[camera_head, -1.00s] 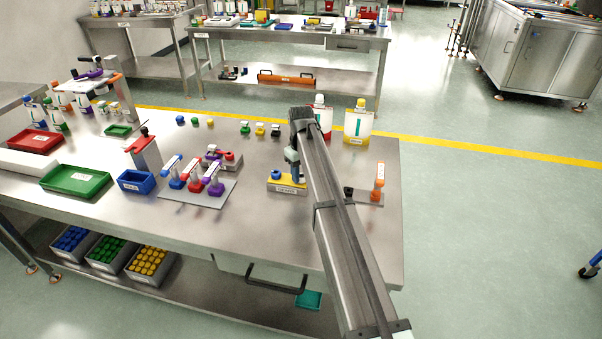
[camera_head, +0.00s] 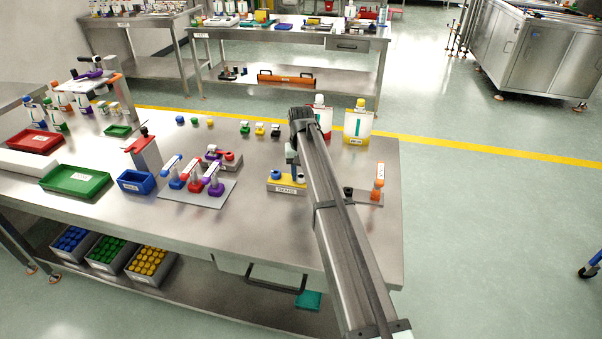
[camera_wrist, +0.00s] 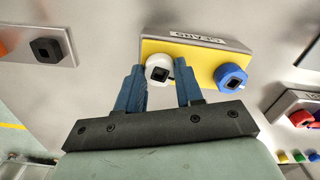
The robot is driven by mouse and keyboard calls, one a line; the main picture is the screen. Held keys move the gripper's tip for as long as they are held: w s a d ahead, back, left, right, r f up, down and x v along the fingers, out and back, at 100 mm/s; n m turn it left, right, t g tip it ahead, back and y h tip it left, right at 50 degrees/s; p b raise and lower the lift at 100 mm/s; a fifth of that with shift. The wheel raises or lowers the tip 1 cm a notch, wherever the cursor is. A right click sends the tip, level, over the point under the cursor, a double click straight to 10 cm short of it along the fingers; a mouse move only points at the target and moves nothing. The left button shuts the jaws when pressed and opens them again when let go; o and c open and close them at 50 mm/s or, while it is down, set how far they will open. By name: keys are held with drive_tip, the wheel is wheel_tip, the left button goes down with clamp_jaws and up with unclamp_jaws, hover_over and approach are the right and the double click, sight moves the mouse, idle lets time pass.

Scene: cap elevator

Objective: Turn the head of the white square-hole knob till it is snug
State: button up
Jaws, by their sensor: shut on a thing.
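The white square-hole knob (camera_wrist: 158,68) stands on a yellow-topped block (camera_wrist: 197,55) in the wrist view. Its dark square hole faces the camera. My gripper (camera_wrist: 159,72) has its two blue fingers on either side of the knob, shut on it. A blue knob (camera_wrist: 230,77) stands on the same block, to the right. In the head view my gripper (camera_head: 292,165) is over the right part of the yellow block (camera_head: 285,182), and my arm hides much of that spot. Whether the knob's head is snug cannot be told.
A grey plate with a black square knob (camera_wrist: 47,49) lies left in the wrist view. In the head view, an orange-handled piece (camera_head: 378,180) stands right of my arm, and a plate with colored handles (camera_head: 222,198) lies left. Bare table lies in front of the block.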

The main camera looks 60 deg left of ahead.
idle(0.3)
drive_tip(key=o, duration=1)
drive_tip(key=shift+o, duration=0.2)
wheel_tip(320, 180, up, 14)
drive_tip(key=shift+w+f, duration=0.1)
drive_tip(key=shift+f, duration=0.05)
idle(0.3)
